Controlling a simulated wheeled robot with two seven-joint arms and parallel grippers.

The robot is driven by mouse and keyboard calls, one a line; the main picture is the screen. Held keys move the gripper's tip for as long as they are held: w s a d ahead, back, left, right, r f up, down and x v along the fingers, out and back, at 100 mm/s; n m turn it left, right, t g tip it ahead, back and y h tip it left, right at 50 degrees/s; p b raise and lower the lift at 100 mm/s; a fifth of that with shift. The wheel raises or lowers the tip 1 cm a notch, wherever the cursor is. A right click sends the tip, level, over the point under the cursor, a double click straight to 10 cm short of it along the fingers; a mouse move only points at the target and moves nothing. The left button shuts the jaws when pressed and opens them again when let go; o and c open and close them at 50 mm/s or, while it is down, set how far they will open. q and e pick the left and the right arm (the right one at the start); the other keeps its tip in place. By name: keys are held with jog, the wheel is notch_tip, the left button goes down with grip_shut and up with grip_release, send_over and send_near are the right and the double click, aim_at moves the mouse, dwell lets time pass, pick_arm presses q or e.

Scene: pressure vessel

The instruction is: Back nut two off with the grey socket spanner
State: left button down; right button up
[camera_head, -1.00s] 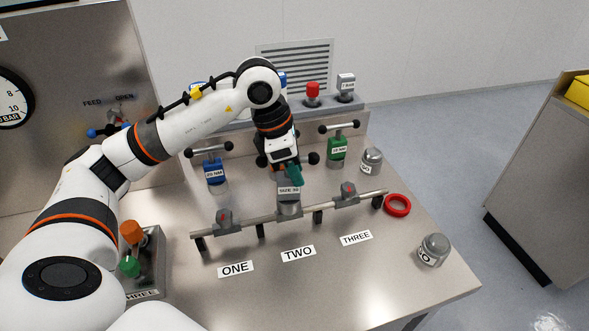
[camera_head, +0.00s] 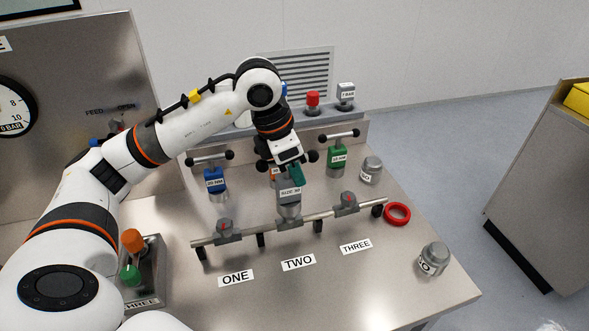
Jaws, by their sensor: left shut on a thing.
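My left gripper (camera_head: 290,171) is shut on the upper end of the grey socket spanner (camera_head: 289,208), whose tag reads SIZE and a number I cannot read surely. The spanner stands roughly upright over the middle station of the rail (camera_head: 265,226), behind the TWO label (camera_head: 299,263). It hides nut two, so I cannot tell whether the socket is around the nut or just above it. Nut one (camera_head: 224,230) and nut three (camera_head: 346,203) sit bare on the rail, each with a red mark. My right gripper is not in view.
A blue T-handled tool (camera_head: 215,181) and a green one (camera_head: 337,158) stand behind the rail. Grey weights (camera_head: 433,258) and a red ring (camera_head: 397,214) lie at the right. A box with orange and green knobs (camera_head: 152,282) is at the left. The front bench is clear.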

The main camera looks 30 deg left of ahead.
pick_arm(q)
jog(key=shift+r+p, duration=1.5)
jog(key=shift+r, duration=1)
